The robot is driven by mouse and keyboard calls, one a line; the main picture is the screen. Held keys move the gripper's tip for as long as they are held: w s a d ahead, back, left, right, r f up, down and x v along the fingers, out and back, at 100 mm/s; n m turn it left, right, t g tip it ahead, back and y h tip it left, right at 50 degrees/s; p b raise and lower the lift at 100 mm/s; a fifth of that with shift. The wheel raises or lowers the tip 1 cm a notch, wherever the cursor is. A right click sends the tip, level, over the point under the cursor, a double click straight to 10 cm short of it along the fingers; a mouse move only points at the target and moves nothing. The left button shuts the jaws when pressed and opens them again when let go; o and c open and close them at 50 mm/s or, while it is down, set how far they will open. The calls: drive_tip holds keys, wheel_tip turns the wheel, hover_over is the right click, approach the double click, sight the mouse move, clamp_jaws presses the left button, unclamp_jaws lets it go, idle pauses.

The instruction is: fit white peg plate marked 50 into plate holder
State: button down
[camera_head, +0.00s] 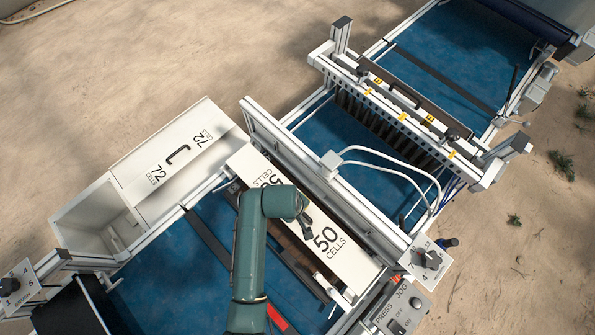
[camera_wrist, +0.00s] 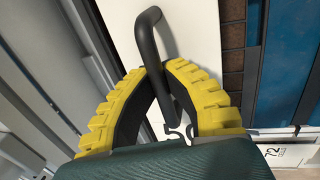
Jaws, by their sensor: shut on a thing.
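The white peg plate marked 50 (camera_head: 347,266) lies lengthwise across the blue belt of the seeder, along the near side of a tall grey crossbeam. It also shows as a white surface in the wrist view (camera_wrist: 198,28). My gripper (camera_wrist: 168,78) has its yellow ribbed fingers shut on the plate's black bent handle (camera_wrist: 147,32). In the head view my arm covers the middle of the plate. A brown and dark strip (camera_wrist: 232,60) runs alongside the plate, seemingly part of the plate holder. I cannot tell whether the plate is seated or held just above it.
The crossbeam (camera_head: 320,180) stands close beside the plate. Control boxes with knobs (camera_head: 400,308) stand at lower right. Blue belt (camera_head: 160,270) is bare at lower left.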

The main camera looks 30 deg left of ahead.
drive_tip(key=b+x, duration=0.2)
drive_tip(key=shift+s+f, duration=0.15)
drive_tip(key=shift+f, duration=0.25)
drive_tip(key=shift+a+f+b, duration=0.1)
drive_tip(key=shift+f+b, duration=0.4)
drive_tip(key=shift+f, duration=0.7)
drive_tip(key=shift+f, duration=0.5)
drive_tip(key=c, duration=1.1)
unclamp_jaws()
drive_tip(key=shift+f, duration=0.15)
drive_tip(key=v, duration=1.2)
